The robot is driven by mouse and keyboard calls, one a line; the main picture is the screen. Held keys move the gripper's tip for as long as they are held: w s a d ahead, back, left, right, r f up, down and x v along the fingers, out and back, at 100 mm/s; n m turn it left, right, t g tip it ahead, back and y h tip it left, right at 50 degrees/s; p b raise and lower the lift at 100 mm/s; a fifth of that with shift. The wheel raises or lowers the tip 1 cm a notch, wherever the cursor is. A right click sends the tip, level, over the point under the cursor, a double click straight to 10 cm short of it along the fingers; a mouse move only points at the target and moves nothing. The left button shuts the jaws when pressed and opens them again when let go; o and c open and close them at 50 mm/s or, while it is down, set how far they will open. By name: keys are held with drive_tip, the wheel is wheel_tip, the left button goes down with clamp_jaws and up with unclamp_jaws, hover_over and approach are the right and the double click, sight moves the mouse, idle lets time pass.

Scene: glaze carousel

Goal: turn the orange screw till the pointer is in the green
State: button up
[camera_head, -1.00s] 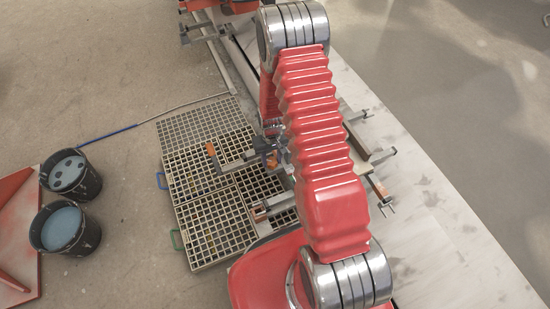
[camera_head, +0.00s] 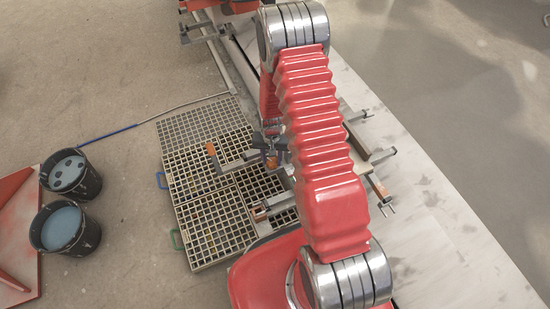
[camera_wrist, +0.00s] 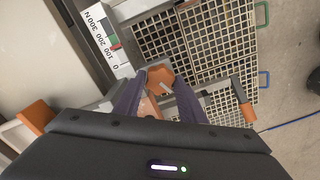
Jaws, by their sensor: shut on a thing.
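The orange screw (camera_wrist: 158,76) shows in the wrist view between the two dark purple fingers of my gripper (camera_wrist: 157,88). My gripper is shut on it; the fingers hide part of its sides. A white scale (camera_wrist: 107,42) marked 0 to 300 N stands up and left of the screw. It has a green zone (camera_wrist: 113,41) a little above the 100 mark. A small reddish mark, perhaps the pointer, shows by the green; I cannot tell exactly where its tip lies. In the head view my gripper (camera_head: 270,152) is small beside my red arm, and the scale cannot be made out.
Gratings (camera_head: 205,225) cover the floor left of my arm. A bar clamp with an orange handle (camera_head: 211,149) reaches over them; the handle also shows in the wrist view (camera_wrist: 247,112). Two black buckets (camera_head: 72,175) stand at left. A blue-ended rod (camera_head: 105,134) lies on open floor.

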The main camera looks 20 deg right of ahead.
sight(272, 161)
drive_tip(key=m, duration=0.4)
idle(0.4)
drive_tip(key=o, duration=1)
drive_tip(key=shift+o, duration=0.2)
drive_tip(key=shift+r, duration=0.1)
wheel_tip(272, 161, up, 14)
drive_tip(key=shift+f, duration=0.25)
